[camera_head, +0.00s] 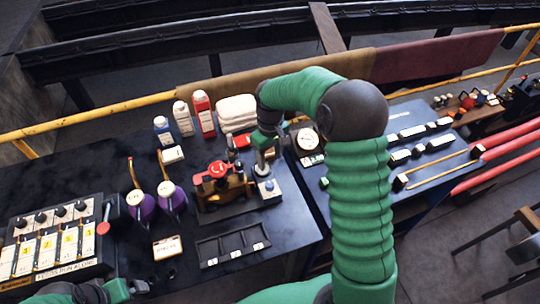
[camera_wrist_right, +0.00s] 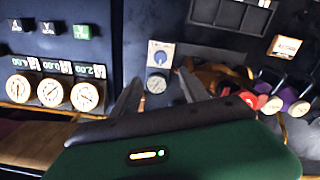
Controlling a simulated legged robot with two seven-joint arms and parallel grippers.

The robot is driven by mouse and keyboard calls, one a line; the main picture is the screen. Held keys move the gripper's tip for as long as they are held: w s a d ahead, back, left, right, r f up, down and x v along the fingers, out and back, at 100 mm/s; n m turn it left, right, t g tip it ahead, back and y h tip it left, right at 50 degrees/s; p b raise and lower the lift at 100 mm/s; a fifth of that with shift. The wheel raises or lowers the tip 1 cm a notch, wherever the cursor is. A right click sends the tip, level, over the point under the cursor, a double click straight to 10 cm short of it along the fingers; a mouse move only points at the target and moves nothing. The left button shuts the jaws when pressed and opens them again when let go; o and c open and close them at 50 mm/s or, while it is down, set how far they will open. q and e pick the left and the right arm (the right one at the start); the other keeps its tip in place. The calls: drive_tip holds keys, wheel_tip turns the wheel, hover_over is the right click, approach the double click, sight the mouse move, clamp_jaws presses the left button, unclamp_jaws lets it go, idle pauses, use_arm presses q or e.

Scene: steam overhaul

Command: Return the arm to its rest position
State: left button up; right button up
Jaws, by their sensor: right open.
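My right arm (camera_head: 362,205) rises in its green sleeve from the lower middle of the head view and bends over to the left. My right gripper (camera_head: 264,165) points down above a small box with a blue dial (camera_head: 268,188). In the right wrist view the gripper's two fingers (camera_wrist_right: 158,93) are spread apart with nothing between them. The small box also shows beyond them in that view (camera_wrist_right: 160,54). My left gripper (camera_head: 122,290) shows only in part at the lower left edge of the head view.
A brown device with a red top (camera_head: 218,175) stands close left of the right gripper. Two purple containers (camera_head: 171,196), bottles (camera_head: 203,114) and a black tray (camera_head: 232,244) share the dark bench. A panel with gauges (camera_head: 308,139) lies right. A yellow rail (camera_head: 90,108) runs behind.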

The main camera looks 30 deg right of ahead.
wheel_tip(320, 180, up, 2)
drive_tip(key=shift+r, duration=0.1)
drive_tip(key=shift+d, duration=0.1)
